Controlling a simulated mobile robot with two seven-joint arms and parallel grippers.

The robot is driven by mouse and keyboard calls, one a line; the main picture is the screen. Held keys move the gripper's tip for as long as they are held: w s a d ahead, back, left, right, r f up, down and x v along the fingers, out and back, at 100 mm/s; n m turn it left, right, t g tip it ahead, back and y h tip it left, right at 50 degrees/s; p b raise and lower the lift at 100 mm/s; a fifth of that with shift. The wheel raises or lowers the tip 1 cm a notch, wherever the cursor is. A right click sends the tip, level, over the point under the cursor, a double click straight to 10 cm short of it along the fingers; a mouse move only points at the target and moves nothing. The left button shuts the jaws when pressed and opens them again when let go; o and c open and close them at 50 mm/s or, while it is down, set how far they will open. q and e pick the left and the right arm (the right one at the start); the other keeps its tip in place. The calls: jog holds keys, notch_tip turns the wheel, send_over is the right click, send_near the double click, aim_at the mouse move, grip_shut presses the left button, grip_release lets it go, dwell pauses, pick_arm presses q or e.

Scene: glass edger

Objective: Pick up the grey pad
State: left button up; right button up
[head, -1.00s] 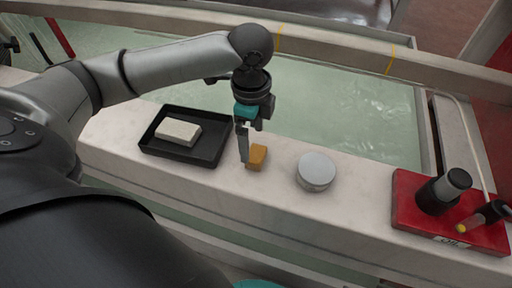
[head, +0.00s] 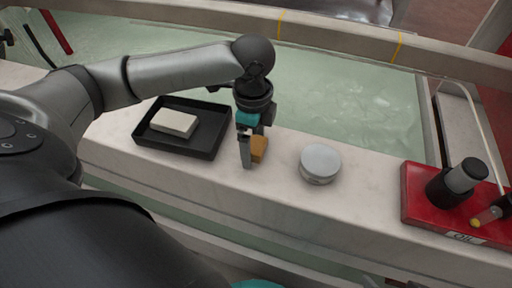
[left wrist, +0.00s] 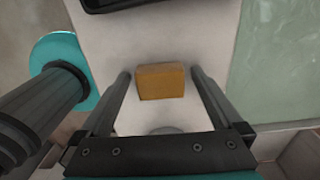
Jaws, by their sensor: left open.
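An orange-brown block (head: 260,146) stands on the pale stone ledge. My left gripper (head: 251,158) points down over it, open; in the left wrist view the block (left wrist: 160,82) lies between the two fingers, with a gap on each side. No pad that is plainly grey shows. An off-white rectangular block (head: 174,123) lies in the black tray (head: 207,153) to the left of the gripper. A round light-grey, lidded tin or disc (head: 320,162) stands to the right. My right gripper is out of view.
A red base (head: 422,209) with black cylindrical tools stands at the ledge's right end. A greenish glass or water surface (head: 340,105) lies behind the ledge. The ledge (head: 290,177) is clear between the block and the round tin.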

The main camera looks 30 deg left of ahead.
pick_arm(q)
jog(key=shift+c, duration=0.2)
jog(key=c, duration=1.4)
jog(key=shift+o, duration=0.2)
jog(key=shift+r, duration=0.15)
